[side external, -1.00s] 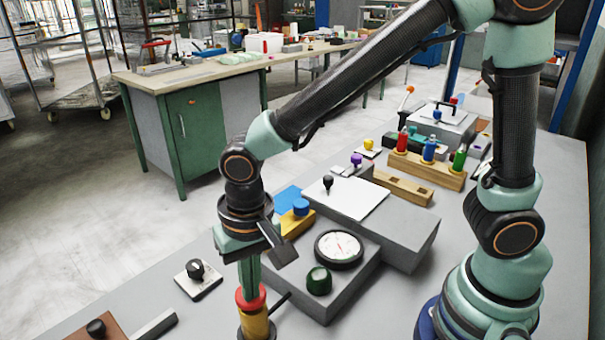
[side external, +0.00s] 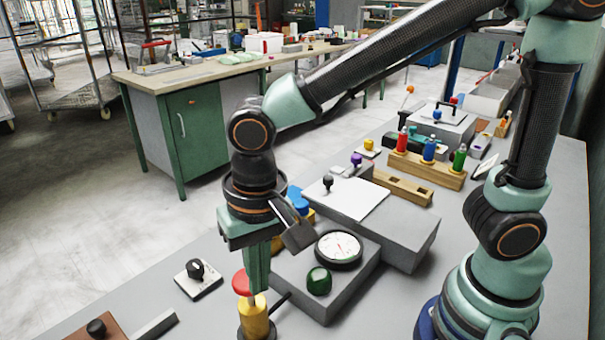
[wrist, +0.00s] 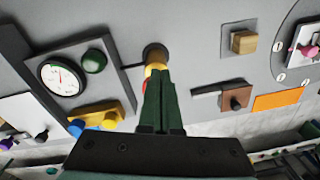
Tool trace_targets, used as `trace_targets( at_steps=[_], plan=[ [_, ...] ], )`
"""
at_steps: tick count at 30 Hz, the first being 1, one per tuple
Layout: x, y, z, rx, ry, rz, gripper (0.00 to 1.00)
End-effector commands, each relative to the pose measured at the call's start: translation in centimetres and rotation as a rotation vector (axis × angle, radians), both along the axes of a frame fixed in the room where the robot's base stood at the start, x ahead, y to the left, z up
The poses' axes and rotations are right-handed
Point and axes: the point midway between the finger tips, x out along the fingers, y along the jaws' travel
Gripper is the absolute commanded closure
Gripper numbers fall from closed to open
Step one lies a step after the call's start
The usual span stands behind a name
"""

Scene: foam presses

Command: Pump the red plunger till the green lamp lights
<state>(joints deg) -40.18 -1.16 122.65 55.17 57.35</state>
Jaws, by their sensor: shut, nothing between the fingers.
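The red plunger (side external: 241,282) is a red cap on an upright yellow cylinder (side external: 255,322) at the bottom of the side view. My gripper (side external: 257,288) points straight down with its fingers shut and empty. The fingers hide part of the red cap; whether they touch it I cannot tell. In the wrist view the yellow cylinder (wrist: 156,69) shows beyond my fingertips (wrist: 161,78), with a sliver of red (wrist: 145,87) beside them. The green lamp (side external: 318,281) is a dark green dome on a grey box, without a clear glow. It also shows in the wrist view (wrist: 95,61).
A round white gauge (side external: 339,248) is beside the lamp; its reading is too small to tell. A black knob on a white plate (side external: 197,278) stands left of the plunger. A blue knob (side external: 299,204) and wooden racks (side external: 428,169) with coloured items stand farther back.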

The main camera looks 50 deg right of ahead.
Motion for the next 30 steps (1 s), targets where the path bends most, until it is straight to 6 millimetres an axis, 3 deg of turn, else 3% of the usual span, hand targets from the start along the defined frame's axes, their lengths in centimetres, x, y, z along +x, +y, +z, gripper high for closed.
trace_targets(
  at_steps=[6, 12, 30],
  plan=[
    [-0.2, -0.1, 4.6, 0.003, -0.003, 0.000, 1.00],
    [-0.3, -0.2, 7.3, 0.001, 0.000, 0.000, 1.00],
    [-0.4, -0.3, 8.1, -0.002, 0.002, 0.000, 1.00]
  ],
)
